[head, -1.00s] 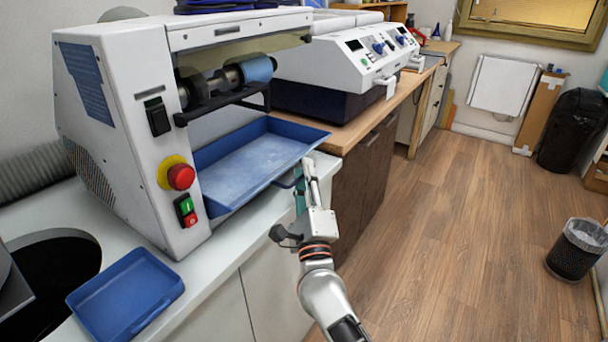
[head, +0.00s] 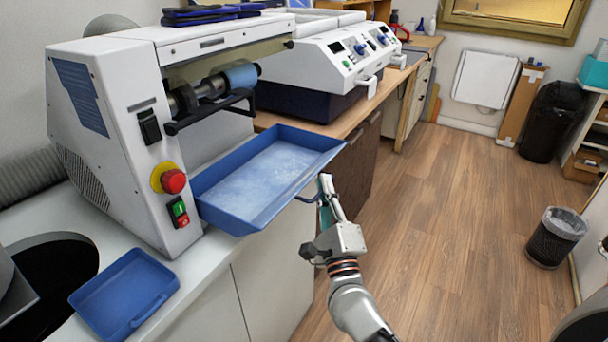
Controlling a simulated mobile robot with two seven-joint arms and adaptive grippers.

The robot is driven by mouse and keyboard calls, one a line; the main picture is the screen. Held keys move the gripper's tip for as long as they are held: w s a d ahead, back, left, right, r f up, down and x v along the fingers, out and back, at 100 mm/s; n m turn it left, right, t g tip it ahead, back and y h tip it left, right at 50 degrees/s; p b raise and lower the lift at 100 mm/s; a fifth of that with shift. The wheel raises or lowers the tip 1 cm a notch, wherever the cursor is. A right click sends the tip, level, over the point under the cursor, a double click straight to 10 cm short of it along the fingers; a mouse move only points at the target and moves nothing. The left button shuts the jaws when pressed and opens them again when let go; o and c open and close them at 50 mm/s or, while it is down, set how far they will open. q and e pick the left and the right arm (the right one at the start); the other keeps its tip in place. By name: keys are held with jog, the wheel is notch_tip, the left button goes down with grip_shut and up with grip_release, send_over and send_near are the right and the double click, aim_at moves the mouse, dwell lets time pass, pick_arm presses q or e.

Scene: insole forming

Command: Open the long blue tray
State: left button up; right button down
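The long blue tray (head: 262,178) juts out of the front of the white grinding machine (head: 120,120), past the edge of the white counter. It is shallow and looks empty, with a pale dusty floor. Its handle (head: 308,194) is on the front side. My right gripper (head: 323,190) is at that handle, with its fingers appearing closed around it; the exact contact is small and partly hidden. My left gripper is not in view.
A smaller blue tray (head: 124,294) lies on the white counter at the lower left. A red emergency button (head: 174,181) is on the machine's front. A second white machine (head: 325,55) stands behind on the wooden counter. The floor to the right is clear up to a bin (head: 555,238).

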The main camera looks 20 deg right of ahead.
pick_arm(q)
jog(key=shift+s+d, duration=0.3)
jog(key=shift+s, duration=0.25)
pick_arm(e)
jog(key=s+d, duration=0.2)
jog(key=s, duration=0.1)
jog(key=shift+d, duration=0.15)
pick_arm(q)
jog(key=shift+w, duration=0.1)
pick_arm(e)
jog(key=c, duration=2.2)
grip_release()
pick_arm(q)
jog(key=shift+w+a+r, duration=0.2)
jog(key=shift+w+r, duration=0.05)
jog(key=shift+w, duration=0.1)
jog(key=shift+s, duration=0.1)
pick_arm(e)
jog(key=v, duration=1.2)
